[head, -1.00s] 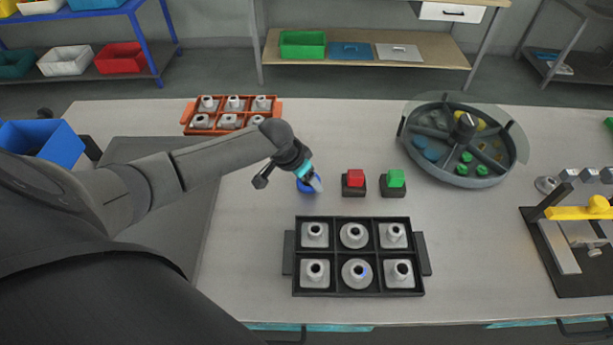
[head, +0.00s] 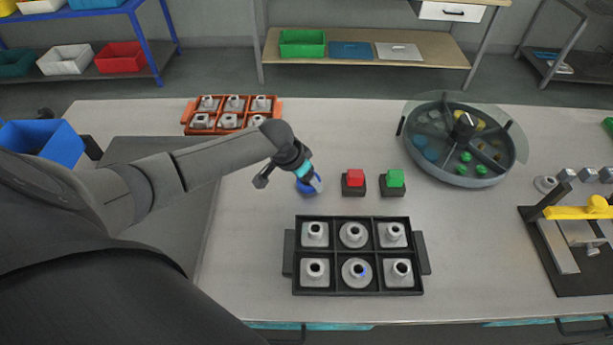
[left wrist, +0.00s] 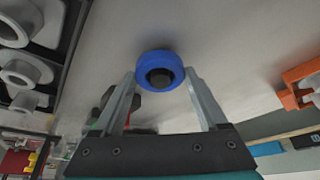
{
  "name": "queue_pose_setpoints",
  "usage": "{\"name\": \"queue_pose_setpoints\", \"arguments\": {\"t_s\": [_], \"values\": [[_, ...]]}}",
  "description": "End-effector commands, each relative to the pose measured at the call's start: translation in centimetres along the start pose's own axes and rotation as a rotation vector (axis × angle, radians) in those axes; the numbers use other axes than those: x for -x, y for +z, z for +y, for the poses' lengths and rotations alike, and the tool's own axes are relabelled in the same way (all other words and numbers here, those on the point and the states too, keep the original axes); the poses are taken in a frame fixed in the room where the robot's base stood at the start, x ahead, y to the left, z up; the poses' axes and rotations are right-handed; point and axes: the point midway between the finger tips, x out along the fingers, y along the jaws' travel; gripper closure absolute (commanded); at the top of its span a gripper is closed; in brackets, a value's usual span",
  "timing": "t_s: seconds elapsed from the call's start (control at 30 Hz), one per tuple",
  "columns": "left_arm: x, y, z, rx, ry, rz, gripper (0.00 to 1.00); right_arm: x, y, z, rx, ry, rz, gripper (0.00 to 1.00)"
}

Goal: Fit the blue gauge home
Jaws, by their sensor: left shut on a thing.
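The blue gauge, a blue ring with a dark centre (left wrist: 160,70), is between the two fingertips of my left gripper (left wrist: 159,78) in the left wrist view. My left gripper (head: 310,181) is shut on it. In the head view the gauge (head: 303,188) shows partly behind the fingers, low over or at the grey table; I cannot tell whether it touches. A black tray (head: 424,262) stands to the lower right. It holds grey pieces with bored bosses, some square and some round. My right gripper is not in view.
A red block (head: 355,177) and a green block (head: 396,178) on dark bases stand right of my left gripper. A divided round carousel (head: 463,180) is farther right. An orange tray (head: 277,117) of grey parts is behind. A yellow-handled clamp (head: 580,213) stands at far right.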

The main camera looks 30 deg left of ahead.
Motion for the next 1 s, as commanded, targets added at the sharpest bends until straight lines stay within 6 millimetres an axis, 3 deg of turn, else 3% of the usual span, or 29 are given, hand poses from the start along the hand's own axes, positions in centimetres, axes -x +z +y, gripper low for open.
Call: {"name": "queue_pose_setpoints", "arguments": {"t_s": [0.03,0.23,0.57,0.77,1.0], "values": [[-0.1,0.1,0.1,0.000,0.001,-0.002,0.23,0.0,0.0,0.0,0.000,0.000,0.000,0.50],[-0.1,0.1,0.1,0.000,0.001,-0.002,0.01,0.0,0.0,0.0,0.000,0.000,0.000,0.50],[0.2,0.1,0.0,0.000,0.000,-0.003,0.00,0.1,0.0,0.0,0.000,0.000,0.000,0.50],[2.4,0.1,-0.1,-0.002,-0.001,-0.002,0.00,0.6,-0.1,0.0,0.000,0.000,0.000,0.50],[6.8,0.0,-0.1,-0.002,-0.001,-0.001,0.00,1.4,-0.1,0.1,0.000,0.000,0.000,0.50]]}}
